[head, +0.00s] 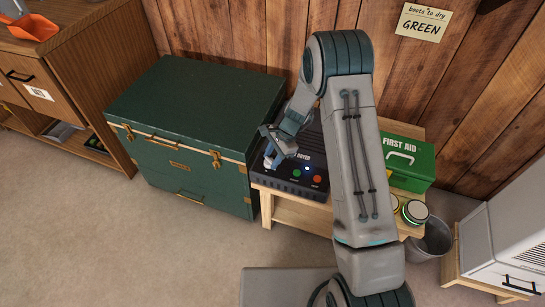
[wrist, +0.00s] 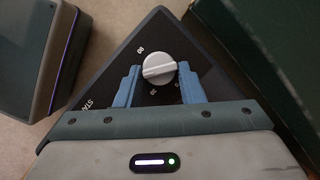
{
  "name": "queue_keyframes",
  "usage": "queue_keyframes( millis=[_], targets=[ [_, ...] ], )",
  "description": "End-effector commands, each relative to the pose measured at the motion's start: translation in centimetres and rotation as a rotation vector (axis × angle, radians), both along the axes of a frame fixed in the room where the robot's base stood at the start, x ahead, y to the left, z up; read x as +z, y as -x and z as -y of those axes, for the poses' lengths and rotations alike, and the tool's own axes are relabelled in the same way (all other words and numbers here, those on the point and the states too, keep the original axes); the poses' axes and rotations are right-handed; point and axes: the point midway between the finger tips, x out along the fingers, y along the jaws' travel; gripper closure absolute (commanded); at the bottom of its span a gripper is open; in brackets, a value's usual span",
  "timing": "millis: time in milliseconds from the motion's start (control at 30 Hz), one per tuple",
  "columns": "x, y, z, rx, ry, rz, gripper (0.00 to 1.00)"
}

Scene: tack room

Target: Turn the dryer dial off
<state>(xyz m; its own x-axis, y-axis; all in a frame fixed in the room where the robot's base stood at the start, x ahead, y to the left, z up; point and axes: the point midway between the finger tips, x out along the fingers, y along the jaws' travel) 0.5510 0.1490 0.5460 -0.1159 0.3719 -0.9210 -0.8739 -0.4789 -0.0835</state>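The boot dryer (head: 312,183) is a dark box on a wooden bench, with green and red buttons and a lit bluish light on its front. Its dial (wrist: 159,68) is a round white-grey knob with a raised ridge lying nearly crosswise, tilted slightly. A mark like "60" sits at its upper left, smaller marks below it. My gripper (wrist: 159,72) is open, its blue fingers on either side of the dial with small gaps showing. In the head view my gripper (head: 274,148) is over the dryer's left end, largely covering the dial. I cannot tell how deep the fingers reach.
A green trunk (head: 195,115) stands close on the left. A green first aid box (head: 408,163) and jars (head: 414,211) are on the bench at right, beyond my arm. A bucket (head: 433,240) stands beside the bench. A "boots to dry GREEN" note (head: 424,22) hangs on the wall.

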Motion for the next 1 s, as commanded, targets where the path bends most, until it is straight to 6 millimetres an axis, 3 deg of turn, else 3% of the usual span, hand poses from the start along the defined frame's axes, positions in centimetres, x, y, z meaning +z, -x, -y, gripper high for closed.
queue_keyframes(
  millis=[667, 1000],
  targets=[
    [-0.08, 0.17, 0.03, 0.031, -0.001, -0.006, 0.88],
    [-0.07, 0.01, -0.04, 0.178, 0.000, -0.006, 0.88]
  ],
)
